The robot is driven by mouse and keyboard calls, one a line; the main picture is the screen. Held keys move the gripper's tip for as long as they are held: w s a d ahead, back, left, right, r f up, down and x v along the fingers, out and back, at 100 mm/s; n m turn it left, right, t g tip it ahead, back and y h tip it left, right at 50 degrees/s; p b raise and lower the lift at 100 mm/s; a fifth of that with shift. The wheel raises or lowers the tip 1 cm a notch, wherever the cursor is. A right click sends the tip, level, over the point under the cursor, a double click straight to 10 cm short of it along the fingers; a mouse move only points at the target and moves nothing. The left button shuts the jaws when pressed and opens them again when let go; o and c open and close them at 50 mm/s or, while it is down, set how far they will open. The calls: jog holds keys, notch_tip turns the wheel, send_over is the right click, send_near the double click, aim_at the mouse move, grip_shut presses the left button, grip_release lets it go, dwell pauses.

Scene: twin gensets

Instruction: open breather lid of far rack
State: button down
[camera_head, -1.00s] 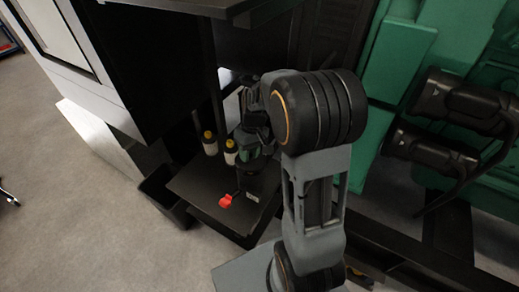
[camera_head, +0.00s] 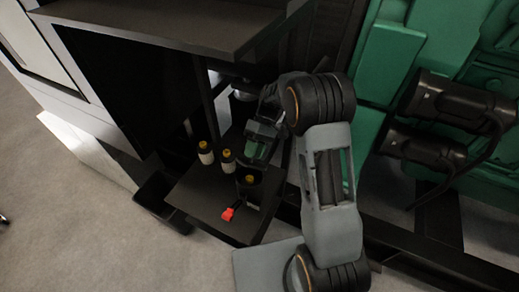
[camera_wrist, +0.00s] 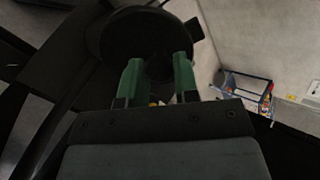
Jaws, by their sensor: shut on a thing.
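My gripper (camera_head: 260,148) has green fingers and is above the dark shelf of the rack. In the wrist view my gripper (camera_wrist: 158,78) has its two fingers on either side of a dark part of a round black lid (camera_wrist: 125,32). The fingers are apart but closed on that part; the exact contact is in shadow. Below the gripper in the head view stands a black cylindrical holder (camera_head: 248,194) with a yellow-topped piece (camera_head: 250,180) showing. Whether the lid is fully open cannot be told.
Two white bottles with yellow caps, a left one (camera_head: 205,153) and a right one (camera_head: 227,161), stand beside the holder. A red tag (camera_head: 228,214) is at the shelf's front. A dark overhead panel (camera_head: 165,28) and green machinery (camera_head: 385,65) flank my arm.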

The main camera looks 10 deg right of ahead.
dwell(0.4)
jog(key=c, duration=0.8)
grip_release()
jog(key=shift+c, duration=0.2)
jog(key=shift+w+r, duration=0.1)
jog(key=shift+r, duration=0.35)
jog(key=r, duration=0.1)
jog(key=r+b, duration=0.1)
jog(key=shift+s+r, duration=0.25)
jog(key=shift+r, duration=0.1)
jog(key=s+d+r+b, duration=0.2)
jog(key=s+r+b, duration=0.1)
jog(key=s+r, duration=0.6)
jog(key=s, duration=0.4)
jog(key=shift+s+d+r+b, duration=0.15)
jog(key=shift+s+b, duration=0.05)
jog(key=shift+b, duration=0.1)
